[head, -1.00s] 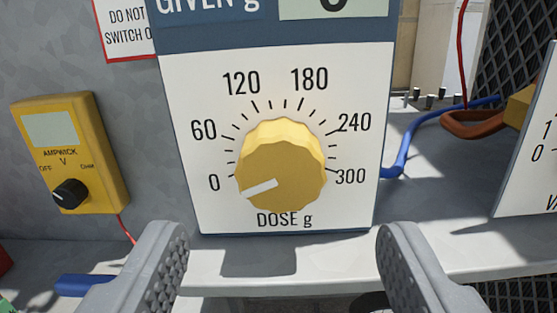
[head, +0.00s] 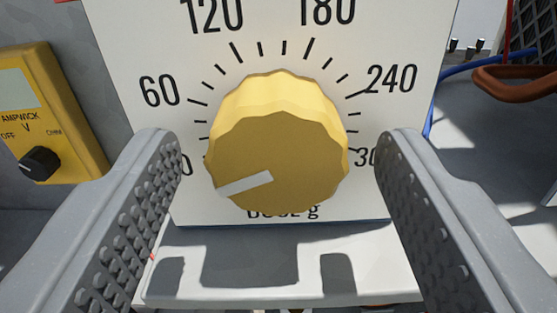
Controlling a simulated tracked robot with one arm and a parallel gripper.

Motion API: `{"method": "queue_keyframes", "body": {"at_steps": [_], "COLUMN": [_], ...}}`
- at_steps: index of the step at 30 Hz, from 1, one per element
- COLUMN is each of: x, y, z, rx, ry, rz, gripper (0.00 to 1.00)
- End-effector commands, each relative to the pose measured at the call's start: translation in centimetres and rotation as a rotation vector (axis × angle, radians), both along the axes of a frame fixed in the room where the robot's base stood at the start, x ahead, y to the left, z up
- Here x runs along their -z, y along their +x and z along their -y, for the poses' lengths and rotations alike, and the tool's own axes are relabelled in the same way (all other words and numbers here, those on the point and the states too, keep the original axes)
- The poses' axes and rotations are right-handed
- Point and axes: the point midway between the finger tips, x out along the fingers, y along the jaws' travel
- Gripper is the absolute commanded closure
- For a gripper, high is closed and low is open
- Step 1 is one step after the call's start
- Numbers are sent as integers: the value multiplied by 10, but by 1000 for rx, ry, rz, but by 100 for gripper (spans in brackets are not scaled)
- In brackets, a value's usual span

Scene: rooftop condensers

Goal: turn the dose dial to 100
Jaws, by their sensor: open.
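The dose dial is a yellow fluted knob (head: 280,155) on a white scale panel (head: 400,30) in the middle of the head view. Its white pointer mark (head: 245,185) points to the lower left, near the 0 end of the scale. The numbers 60, 120, 180 and 240 show; the 0, the 300 and the "DOSE g" label are partly hidden. My gripper (head: 272,160) is open, with one grey ridged finger at each side of the knob. Gaps show between the fingers and the knob, and I see no contact.
A yellow meter (head: 55,110) with a black knob stands at the left. A blue cable (head: 470,65) and a brown clamp (head: 515,82) lie at the upper right. A pale ledge (head: 230,290) runs below the panel, with my gripper's shadow on it.

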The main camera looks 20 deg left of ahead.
Motion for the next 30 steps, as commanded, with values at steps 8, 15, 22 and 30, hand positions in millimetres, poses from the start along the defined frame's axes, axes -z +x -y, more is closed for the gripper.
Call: {"method": "queue_keyframes", "body": {"at_steps": [8, 15, 22, 30], "x": [1, 1, 1, 1], "y": [1, 1, 1, 1], "z": [0, 0, 0, 1], "rx": [1, 1, 2, 2], "ry": [1, 1, 5, 75], "rz": [0, 0, -2, -25], "gripper": [41, 74, 86, 86]}}
